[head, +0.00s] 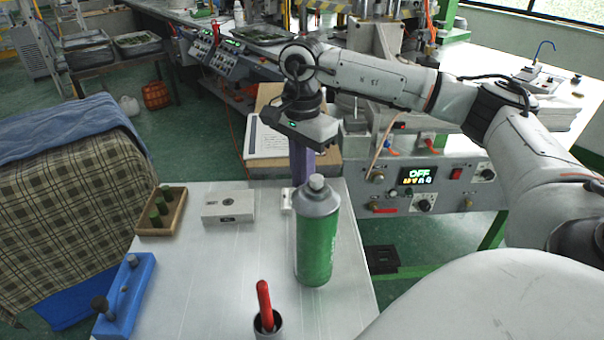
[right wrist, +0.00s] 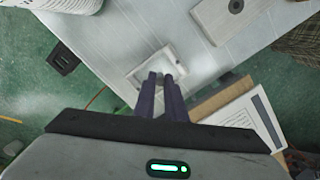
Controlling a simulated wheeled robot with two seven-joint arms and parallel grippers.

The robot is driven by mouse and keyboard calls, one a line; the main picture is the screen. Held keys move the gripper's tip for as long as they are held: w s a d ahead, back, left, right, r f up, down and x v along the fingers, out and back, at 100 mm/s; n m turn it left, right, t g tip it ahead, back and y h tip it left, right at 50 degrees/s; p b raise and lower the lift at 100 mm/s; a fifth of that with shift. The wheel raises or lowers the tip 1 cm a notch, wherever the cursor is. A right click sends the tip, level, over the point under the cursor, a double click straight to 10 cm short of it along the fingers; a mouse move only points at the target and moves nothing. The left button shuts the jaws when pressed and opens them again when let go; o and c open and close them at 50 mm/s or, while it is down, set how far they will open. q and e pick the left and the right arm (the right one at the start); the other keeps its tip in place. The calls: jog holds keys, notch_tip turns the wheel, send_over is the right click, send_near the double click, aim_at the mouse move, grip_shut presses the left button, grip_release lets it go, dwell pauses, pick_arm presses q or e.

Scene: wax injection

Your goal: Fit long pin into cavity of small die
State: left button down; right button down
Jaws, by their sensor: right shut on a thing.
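My right gripper (head: 302,180) reaches down from above at the far edge of the white table, its lower end hidden behind the green spray can. In the right wrist view its purple fingers (right wrist: 161,78) are close together, shut on a thin thing taken as the long pin, which is hardly visible. The small die (right wrist: 143,73), a pale block with a recess, lies under the fingertips; whether the pin touches it or sits in its cavity I cannot tell. In the head view only a sliver of the small die (head: 286,202) shows beside the can. My left gripper is not in view.
The green spray can (head: 315,245) stands in front of the right gripper. A larger block with a dark hole (head: 228,207), a wooden tray of green cylinders (head: 178,222), a blue fixture (head: 127,300) and a cup with a red handle (head: 267,326) are around. The table's middle left is clear.

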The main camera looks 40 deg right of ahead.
jog(key=shift+f+b, duration=0.65)
jog(key=shift+f, duration=0.3)
jog(key=c, duration=1.7)
grip_release()
jog(key=shift+c, duration=0.2)
notch_tip(320, 180, up, 10)
jog(key=shift+r, duration=0.15)
